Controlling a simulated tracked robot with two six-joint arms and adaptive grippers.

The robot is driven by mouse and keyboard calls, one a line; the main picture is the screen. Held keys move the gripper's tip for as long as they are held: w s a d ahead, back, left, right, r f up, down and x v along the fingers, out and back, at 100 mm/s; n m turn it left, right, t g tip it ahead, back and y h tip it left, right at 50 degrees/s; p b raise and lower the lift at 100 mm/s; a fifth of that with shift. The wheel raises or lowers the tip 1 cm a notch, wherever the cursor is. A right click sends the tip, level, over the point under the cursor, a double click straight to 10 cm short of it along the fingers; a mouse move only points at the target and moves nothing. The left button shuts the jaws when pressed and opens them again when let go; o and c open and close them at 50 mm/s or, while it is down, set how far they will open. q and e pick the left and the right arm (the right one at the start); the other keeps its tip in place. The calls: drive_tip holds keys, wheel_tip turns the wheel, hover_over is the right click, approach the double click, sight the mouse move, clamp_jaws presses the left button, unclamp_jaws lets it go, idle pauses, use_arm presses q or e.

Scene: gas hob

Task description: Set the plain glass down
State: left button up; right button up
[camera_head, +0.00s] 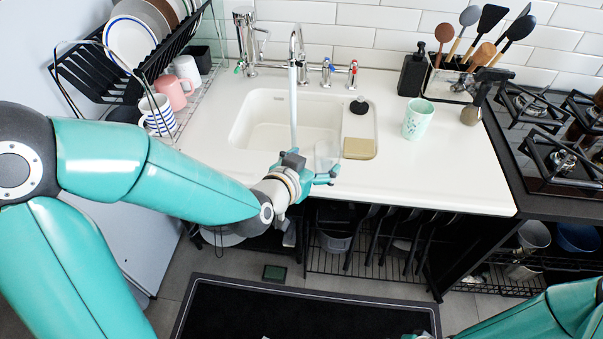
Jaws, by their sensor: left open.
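The plain glass (327,156) is clear and upright, at the front edge of the white sink counter, just right of the basin's front corner. My left gripper (326,177) reaches in from the left, with its teal fingers open at the glass's lower part. I cannot tell whether the fingers touch the glass or whether its base rests fully on the counter. My right arm comes in at the bottom right; only a sliver of what may be its gripper shows at the bottom edge.
The sink basin (270,130) has its tap (293,70) behind it. A tan sponge (358,148) lies right of the glass. A patterned green cup (418,119) stands on clear counter further right. A dish rack (150,75) is at left, a gas hob (560,160) at right.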

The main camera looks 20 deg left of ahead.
use_arm(q)
drive_tip(key=shift+d+b+v, duration=0.2)
drive_tip(key=shift+b+v, duration=1.65)
drive_tip(key=shift+v, duration=0.5)
wheel_tip(320, 180, down, 23)
drive_tip(key=s+d+n+g, duration=0.1)
drive_tip(key=s+d+g, duration=0.1)
drive_tip(key=g, duration=0.4)
drive_tip(key=s+d+f+n+g+h, duration=0.2)
drive_tip(key=s+f+g, duration=0.4)
drive_tip(key=s+f, duration=0.7)
wheel_tip(320, 180, down, 4)
drive_tip(key=shift+s+d+r+g+h, duration=0.1)
drive_tip(key=shift+s+d+g+h, duration=0.25)
drive_tip(key=shift+d, duration=0.2)
use_arm(e)
wheel_tip(320, 180, down, 5)
drive_tip(key=shift+r, duration=0.1)
use_arm(q)
drive_tip(key=shift+r, duration=0.1)
